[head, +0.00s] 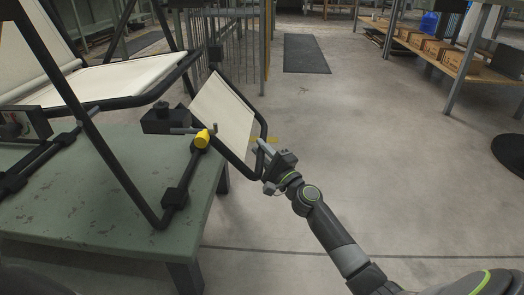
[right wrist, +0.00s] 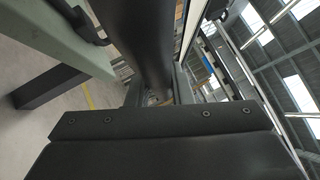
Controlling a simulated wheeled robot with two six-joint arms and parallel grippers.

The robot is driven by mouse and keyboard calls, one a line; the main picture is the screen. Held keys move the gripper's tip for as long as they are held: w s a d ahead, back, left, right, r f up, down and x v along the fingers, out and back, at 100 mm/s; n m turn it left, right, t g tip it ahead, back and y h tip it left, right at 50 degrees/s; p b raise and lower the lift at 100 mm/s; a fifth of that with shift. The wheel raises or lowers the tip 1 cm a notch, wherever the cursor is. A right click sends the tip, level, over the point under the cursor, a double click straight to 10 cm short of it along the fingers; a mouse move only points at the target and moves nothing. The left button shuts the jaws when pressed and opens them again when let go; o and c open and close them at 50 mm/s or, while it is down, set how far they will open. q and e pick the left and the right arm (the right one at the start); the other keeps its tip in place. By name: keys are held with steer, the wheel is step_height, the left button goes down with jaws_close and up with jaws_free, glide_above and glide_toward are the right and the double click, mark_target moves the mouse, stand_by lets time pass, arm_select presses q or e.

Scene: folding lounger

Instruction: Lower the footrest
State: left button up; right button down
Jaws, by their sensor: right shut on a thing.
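The footrest (head: 222,113) is a cream panel in a black tube frame, hanging off the end of the lounger and tilted steeply down to the right in the head view. My right gripper (head: 264,152) is at its lower right corner, shut on the frame tube. In the right wrist view the dark tube (right wrist: 143,45) runs into the gripper; the fingertips are hidden there. A yellow knob (head: 202,138) on a grey rod sits beside the footrest, next to a black block (head: 165,119). My left gripper is not in view.
The lounger's cream seat (head: 105,78) and black frame stand on a green table (head: 95,190). A shelf with cardboard boxes (head: 438,50) stands at the back right; a dark mat (head: 305,53) lies on the floor behind.

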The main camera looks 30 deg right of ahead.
steer(key=c, duration=1.3)
jaws_free()
steer(key=b+v, duration=0.7)
steer(key=v, duration=1)
steer(key=shift+s+b, duration=0.15)
steer(key=shift+b, duration=0.15)
